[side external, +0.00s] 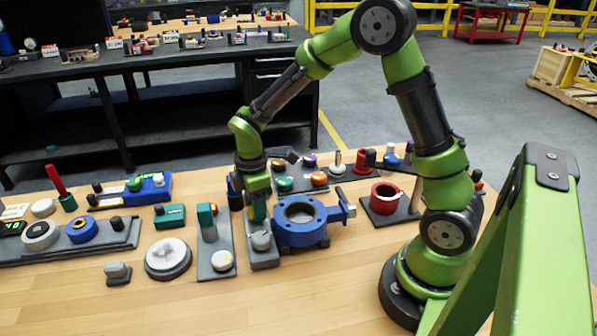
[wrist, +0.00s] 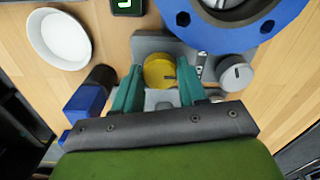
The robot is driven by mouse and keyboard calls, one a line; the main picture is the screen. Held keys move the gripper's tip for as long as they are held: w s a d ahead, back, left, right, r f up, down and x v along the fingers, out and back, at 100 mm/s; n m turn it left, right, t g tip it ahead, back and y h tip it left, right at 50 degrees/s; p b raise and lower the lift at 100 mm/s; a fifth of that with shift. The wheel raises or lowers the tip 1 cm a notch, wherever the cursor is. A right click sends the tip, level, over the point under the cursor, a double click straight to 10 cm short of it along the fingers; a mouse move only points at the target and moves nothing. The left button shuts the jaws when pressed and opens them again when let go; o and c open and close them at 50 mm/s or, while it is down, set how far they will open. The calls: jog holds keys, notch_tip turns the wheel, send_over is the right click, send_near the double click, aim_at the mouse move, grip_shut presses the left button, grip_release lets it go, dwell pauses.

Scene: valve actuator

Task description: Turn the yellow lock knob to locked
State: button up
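The yellow lock knob (wrist: 160,71) shows in the wrist view as a round yellow disc on a grey base plate (wrist: 150,45). My gripper (wrist: 160,66) reaches over it with its two teal fingers apart, one on each side of the knob. Thin gaps seem to show beside it, though contact is hard to judge. In the side view my gripper (side external: 257,212) points down at the far part of the narrow grey plate (side external: 264,262), and the yellow knob is hidden there. A grey knob (wrist: 236,74) sits on the same plate, also in the side view (side external: 262,241).
A blue flanged valve body (side external: 302,234) stands close beside the plate. A blue block (wrist: 86,103) with a dark cylinder and a white round dish (wrist: 60,38) lie on the other sides. A plate with a teal lever (side external: 208,222) is left of my gripper in the side view.

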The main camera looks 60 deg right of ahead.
jog(key=shift+c, duration=1.2)
jog(key=shift+m, duration=0.3)
jog(key=m, duration=0.3)
jog(key=shift+m, duration=0.3)
jog(key=m, duration=0.4)
jog(key=shift+a+r+m, duration=0.1)
jog(key=shift+m, duration=0.2)
jog(key=m, duration=0.9)
jog(key=o, duration=1.1)
jog(key=shift+c, duration=0.2)
